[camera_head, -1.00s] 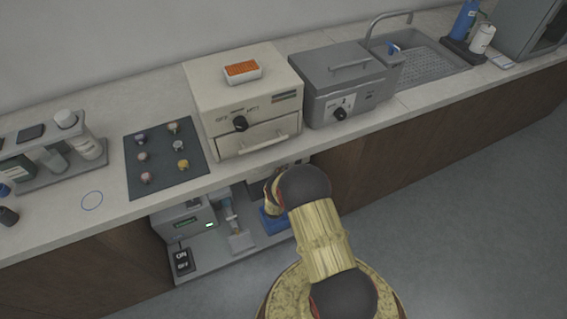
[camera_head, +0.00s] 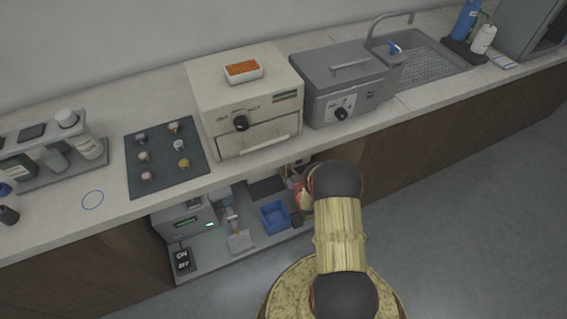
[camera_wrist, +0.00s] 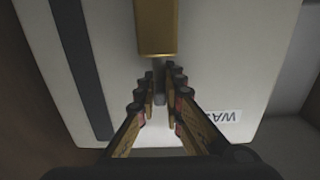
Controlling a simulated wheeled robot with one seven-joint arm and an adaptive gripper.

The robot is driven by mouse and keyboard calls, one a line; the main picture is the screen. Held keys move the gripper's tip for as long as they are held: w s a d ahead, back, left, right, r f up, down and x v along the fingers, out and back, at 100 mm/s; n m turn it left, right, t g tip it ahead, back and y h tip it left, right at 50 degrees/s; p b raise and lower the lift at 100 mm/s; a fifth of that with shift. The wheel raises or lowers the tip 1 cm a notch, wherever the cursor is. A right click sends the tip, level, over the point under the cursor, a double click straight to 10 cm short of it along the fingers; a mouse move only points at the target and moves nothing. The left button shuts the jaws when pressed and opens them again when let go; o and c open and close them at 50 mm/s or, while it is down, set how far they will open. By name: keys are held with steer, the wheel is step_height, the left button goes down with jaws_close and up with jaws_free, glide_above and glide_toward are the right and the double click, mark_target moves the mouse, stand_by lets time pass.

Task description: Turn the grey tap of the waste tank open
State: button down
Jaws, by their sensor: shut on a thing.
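In the wrist view, the waste tank (camera_wrist: 225,65) is a pale box with a dark vertical stripe and a partly covered label starting "WAS", seen upside down. A brass-coloured block (camera_wrist: 157,28) stands out in front of it at the top. Just below the block is the narrow grey tap (camera_wrist: 159,76). My gripper (camera_wrist: 162,84) is shut on the grey tap, with a finger on each side of it. The fingers cover part of the tap, so its exact angle is hard to tell. In the head view, my arm hides the tap and most of the tank.
A blue bin (camera_head: 275,218) and a grey device (camera_head: 187,222) with a lit display stand on the low shelf. An ON/OFF switch box (camera_head: 183,260) is at the shelf's left end. The counter (camera_head: 300,43) overhangs the shelf. The floor in front is clear.

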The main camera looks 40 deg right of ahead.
stand_by(0.4)
steer(key=c, duration=2.2)
jaws_free()
steer(key=shift+o, duration=0.2)
steer(key=v, duration=1.2)
